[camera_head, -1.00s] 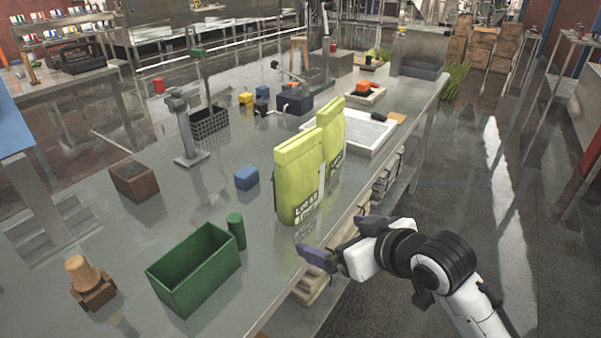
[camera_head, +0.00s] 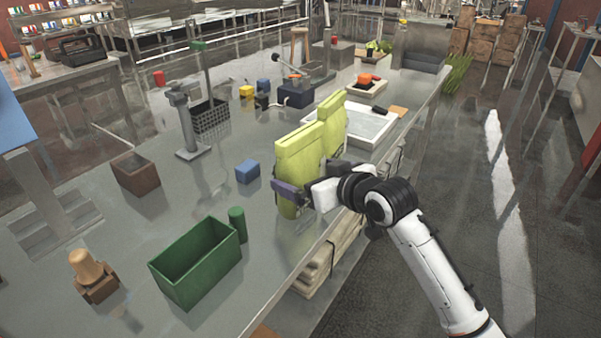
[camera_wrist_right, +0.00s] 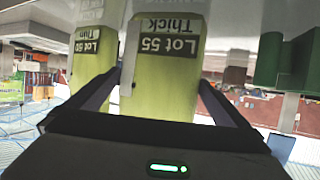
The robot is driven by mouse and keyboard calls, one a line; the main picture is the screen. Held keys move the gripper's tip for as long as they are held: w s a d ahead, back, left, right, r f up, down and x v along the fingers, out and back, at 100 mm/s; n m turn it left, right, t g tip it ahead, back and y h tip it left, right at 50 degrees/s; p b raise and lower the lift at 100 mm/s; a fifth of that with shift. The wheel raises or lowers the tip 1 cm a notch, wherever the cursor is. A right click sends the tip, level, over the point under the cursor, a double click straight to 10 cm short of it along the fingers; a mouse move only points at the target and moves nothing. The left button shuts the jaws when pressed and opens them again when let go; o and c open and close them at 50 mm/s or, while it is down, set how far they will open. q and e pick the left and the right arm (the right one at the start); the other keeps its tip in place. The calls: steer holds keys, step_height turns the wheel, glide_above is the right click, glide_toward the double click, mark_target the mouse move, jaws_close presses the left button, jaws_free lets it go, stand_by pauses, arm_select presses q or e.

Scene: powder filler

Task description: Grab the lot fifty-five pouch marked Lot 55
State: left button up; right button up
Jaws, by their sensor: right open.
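The Lot 55 pouch (camera_head: 300,150) is the nearer of two yellow-green pouches standing upright near the table's right edge. Its dark "Lot 55 Thick" label (camera_wrist_right: 165,48) reads in the right wrist view, where the scene looks upside down. My right gripper (camera_head: 308,177) is open in front of this pouch, covering its lower part in the head view. In the wrist view the open fingers (camera_wrist_right: 163,82) lie on either side of the pouch; contact cannot be told. The second pouch (camera_head: 332,120) stands just behind; its label (camera_wrist_right: 88,40) ends in "Thin". My left gripper is not in view.
A green bin (camera_head: 196,262) and a green cylinder (camera_head: 237,224) stand nearer on the table. A blue block (camera_head: 247,171) lies left of the pouches, a white tray (camera_head: 372,122) beyond them. The table's right edge runs close beside the pouches.

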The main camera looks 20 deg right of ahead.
steer(key=shift+w+a+f, duration=0.15)
steer(key=shift+w+f, duration=0.1)
steer(key=shift+w, duration=0.35)
steer(key=c, duration=0.7)
steer(key=shift+o, duration=0.2)
